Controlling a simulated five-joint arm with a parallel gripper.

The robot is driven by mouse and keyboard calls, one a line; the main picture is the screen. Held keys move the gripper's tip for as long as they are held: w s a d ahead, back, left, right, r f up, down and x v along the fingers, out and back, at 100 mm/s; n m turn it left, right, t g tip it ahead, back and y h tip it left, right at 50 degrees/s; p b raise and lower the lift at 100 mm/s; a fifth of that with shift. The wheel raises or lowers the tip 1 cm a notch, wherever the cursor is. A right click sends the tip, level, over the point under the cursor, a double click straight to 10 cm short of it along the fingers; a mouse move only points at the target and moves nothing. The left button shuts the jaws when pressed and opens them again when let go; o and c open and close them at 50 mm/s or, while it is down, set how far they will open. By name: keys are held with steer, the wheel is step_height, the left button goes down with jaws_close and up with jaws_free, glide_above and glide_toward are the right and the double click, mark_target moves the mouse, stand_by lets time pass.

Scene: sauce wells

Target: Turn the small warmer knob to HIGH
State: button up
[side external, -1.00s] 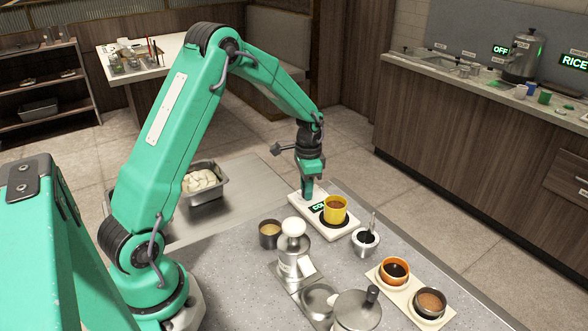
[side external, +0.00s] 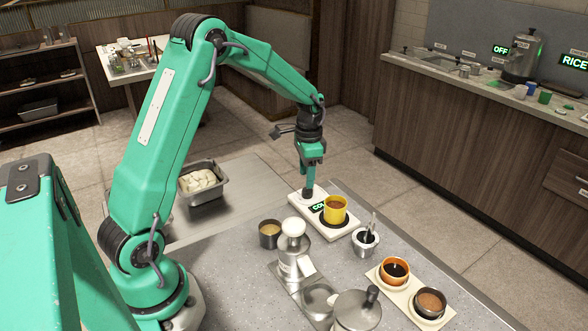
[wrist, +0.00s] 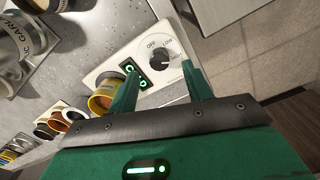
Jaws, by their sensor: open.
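The small warmer (side external: 342,231) is a white slab near the table's far edge, with a dark round plate and a green-lit display (side external: 318,208) whose letters seem to start with CO. Its dark round knob (wrist: 159,55) shows in the wrist view, with OFF and LOW printed around it; I cannot tell its exact setting. My gripper (wrist: 160,70) is open, its green fingers on either side of the knob in that view. In the side view my gripper (side external: 309,188) points down over the knob end of the warmer. Contact with the knob cannot be told.
A yellow cup (side external: 336,209) stands on the warmer's plate. A small metal pot with a spoon (side external: 365,242), a metal cup (side external: 270,234) and a white-topped dispenser (side external: 294,250) stand close by. Sauce cups sit on a pale tray (side external: 417,305). A pan (side external: 203,187) lies left.

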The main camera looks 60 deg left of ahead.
steer(key=shift+r, duration=1.55)
steer(key=shift+r, duration=0.1)
steer(key=shift+s+d+r, duration=0.1)
steer(key=shift+r, duration=0.1)
step_height(320, 180, up, 6)
steer(key=t, duration=0.1)
glide_above(306, 190)
steer(key=s+d, duration=0.3)
steer(key=d, duration=0.1)
steer(key=s+d+r+n+t, duration=0.1)
steer(key=s+d+r, duration=0.1)
steer(key=s, duration=0.4)
steer(key=s+d+r+n+t, duration=0.1)
steer(key=s+d+r+t, duration=0.1)
steer(key=s, duration=0.5)
steer(key=s+d+r+n+t, duration=0.2)
steer(key=s+d+r, duration=0.1)
steer(key=s+d, duration=0.2)
steer(key=shift+s+d+r, duration=0.25)
steer(key=shift+s, duration=0.45)
